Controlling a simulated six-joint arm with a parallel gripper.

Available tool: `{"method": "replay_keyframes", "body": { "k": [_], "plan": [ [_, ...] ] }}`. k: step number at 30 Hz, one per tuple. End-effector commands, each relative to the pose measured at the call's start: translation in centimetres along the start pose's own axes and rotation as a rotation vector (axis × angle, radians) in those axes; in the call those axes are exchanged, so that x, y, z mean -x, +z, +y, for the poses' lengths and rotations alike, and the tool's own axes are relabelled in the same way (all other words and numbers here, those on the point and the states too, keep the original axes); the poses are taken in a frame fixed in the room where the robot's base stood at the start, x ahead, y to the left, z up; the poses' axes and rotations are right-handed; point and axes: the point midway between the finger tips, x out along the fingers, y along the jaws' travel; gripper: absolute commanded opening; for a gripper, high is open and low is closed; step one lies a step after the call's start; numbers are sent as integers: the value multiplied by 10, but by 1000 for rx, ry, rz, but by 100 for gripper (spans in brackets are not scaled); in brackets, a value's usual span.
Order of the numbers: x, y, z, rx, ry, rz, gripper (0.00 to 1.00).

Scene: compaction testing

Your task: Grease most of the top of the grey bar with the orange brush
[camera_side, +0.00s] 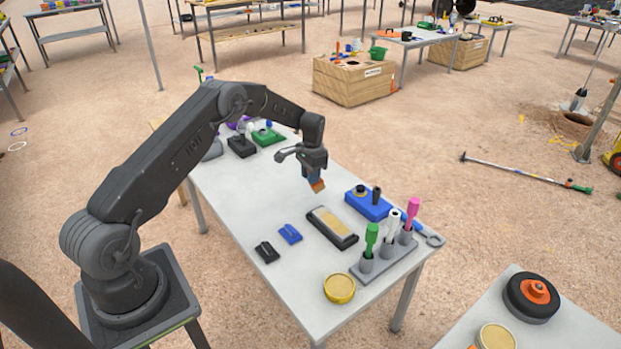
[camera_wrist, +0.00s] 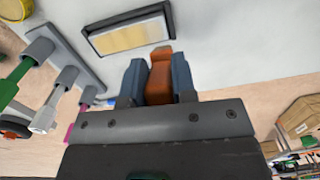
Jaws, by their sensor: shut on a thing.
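My gripper (camera_side: 315,177) is shut on the orange brush (camera_side: 318,187), above the white table and up and left of the dark tray in the side view. In the wrist view, the orange brush (camera_wrist: 160,74) stands between the two blue-grey fingers of my gripper (camera_wrist: 158,86). The grey bar (camera_side: 315,211) seems to be the light strip in the dark-rimmed tray.
A blue block (camera_side: 360,207) with a black knob lies right of the tray. A grey rack (camera_side: 375,281) holds green, white and pink tools. A yellow tin (camera_side: 339,288) stands near the front. Small blue (camera_side: 290,234) and black (camera_side: 266,252) pieces lie left of the tray.

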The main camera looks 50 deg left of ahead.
Motion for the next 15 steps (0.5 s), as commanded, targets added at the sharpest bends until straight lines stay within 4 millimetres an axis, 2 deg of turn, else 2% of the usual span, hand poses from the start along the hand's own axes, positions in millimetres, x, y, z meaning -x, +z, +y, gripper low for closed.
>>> {"method": "replay_keyframes", "body": {
  "k": [15],
  "plan": [
    [-3, 0, 0, 0, 0, 1, 1]
  ]
}}
